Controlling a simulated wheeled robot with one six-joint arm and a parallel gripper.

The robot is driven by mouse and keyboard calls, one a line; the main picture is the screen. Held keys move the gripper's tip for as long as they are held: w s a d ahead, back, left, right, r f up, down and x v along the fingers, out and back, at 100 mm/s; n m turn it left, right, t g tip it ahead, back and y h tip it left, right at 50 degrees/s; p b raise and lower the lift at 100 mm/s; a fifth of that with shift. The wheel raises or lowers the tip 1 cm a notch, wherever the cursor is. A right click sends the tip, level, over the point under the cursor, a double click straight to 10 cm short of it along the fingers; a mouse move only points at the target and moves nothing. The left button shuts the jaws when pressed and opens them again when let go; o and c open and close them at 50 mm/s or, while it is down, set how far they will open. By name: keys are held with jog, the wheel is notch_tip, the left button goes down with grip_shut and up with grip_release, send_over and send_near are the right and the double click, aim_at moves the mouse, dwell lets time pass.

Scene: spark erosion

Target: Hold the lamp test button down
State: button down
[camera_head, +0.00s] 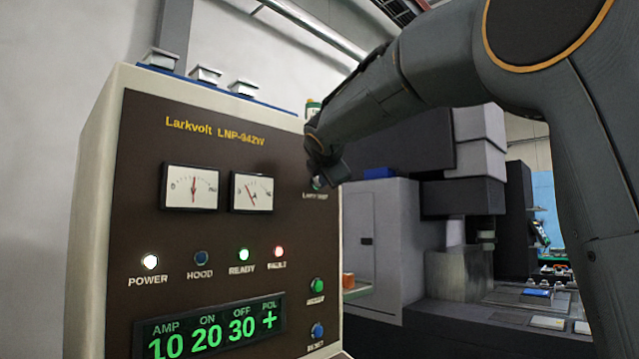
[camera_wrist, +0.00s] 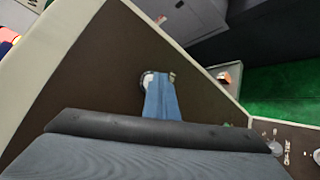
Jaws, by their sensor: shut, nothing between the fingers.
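The brown panel (camera_head: 130,215) of the Larkvolt cabinet fills the left of the head view. The lamp test button (camera_head: 316,184) is a small pale round button at its upper right, above a small label. My gripper (camera_head: 326,181) is shut and empty, right at the button and partly covering it. In the wrist view the tips of my gripper (camera_wrist: 159,77) overlap the right side of the pale button (camera_wrist: 147,80). I cannot tell whether they touch or press it. The power, ready and fault lamps are lit; the hood lamp (camera_head: 201,257) looks dark.
A green button (camera_head: 317,285) and a blue reset button (camera_head: 317,331) sit lower on the panel. Two dial meters (camera_head: 190,187) and a green digital display (camera_head: 208,333) are to the left. A grey machine (camera_head: 390,240) stands behind at the right.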

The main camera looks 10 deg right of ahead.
jog(key=shift+s+d, duration=0.1)
dwell(0.4)
jog(key=shift+s+d, duration=0.45)
jog(key=shift+s, duration=0.15)
jog(key=s+d+p, duration=0.1)
jog(key=s, duration=0.1)
jog(key=s+d, duration=0.2)
jog(key=shift+p, duration=0.35)
jog(key=shift+a, duration=0.1)
dwell(0.5)
